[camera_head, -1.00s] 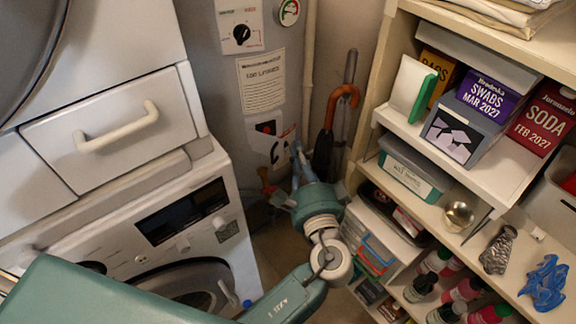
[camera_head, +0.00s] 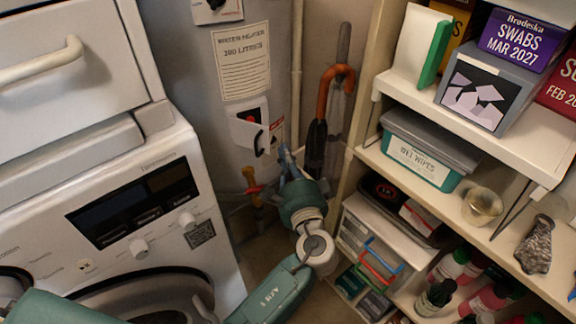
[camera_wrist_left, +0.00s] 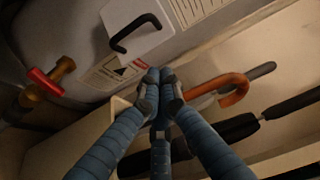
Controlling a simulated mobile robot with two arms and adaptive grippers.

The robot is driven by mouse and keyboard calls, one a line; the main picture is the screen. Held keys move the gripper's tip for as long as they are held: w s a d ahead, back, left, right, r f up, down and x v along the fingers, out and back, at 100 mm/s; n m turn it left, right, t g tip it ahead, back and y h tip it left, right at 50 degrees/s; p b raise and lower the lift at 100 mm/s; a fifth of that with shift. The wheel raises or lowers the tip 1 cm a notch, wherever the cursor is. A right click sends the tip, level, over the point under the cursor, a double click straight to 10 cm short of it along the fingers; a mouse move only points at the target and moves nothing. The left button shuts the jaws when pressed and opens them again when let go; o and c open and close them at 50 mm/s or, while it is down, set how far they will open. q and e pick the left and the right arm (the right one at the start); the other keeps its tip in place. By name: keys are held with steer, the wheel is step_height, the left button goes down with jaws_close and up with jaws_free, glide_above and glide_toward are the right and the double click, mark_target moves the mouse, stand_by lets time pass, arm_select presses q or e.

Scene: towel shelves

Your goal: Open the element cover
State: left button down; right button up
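The element cover (camera_head: 245,134) is a small white plate with a black handle on the grey water heater. It looks tilted out from the heater, with a dark and red patch showing above it. In the left wrist view the cover (camera_wrist_left: 151,44) and its black handle lie above the fingers. My left gripper (camera_head: 284,152) is just right of and below the cover. In the wrist view its blue fingers (camera_wrist_left: 158,88) meet at the tips, apart from the handle, with nothing visible between them. My right gripper is out of view.
An umbrella with an orange handle (camera_head: 334,75) hangs right of the heater. A washing machine (camera_head: 130,220) stands left. Shelves with boxes and a wipes tub (camera_head: 418,165) close off the right.

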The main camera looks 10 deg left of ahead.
mark_target(265, 140)
arm_select(q)
steer(key=a, duration=0.4)
steer(key=shift+w+a+r+p, duration=0.1)
steer(key=shift+w+a+p, duration=0.05)
steer(key=shift+w+p, duration=0.2)
steer(key=shift+s+a, duration=0.1)
steer(key=shift+a, duration=0.05)
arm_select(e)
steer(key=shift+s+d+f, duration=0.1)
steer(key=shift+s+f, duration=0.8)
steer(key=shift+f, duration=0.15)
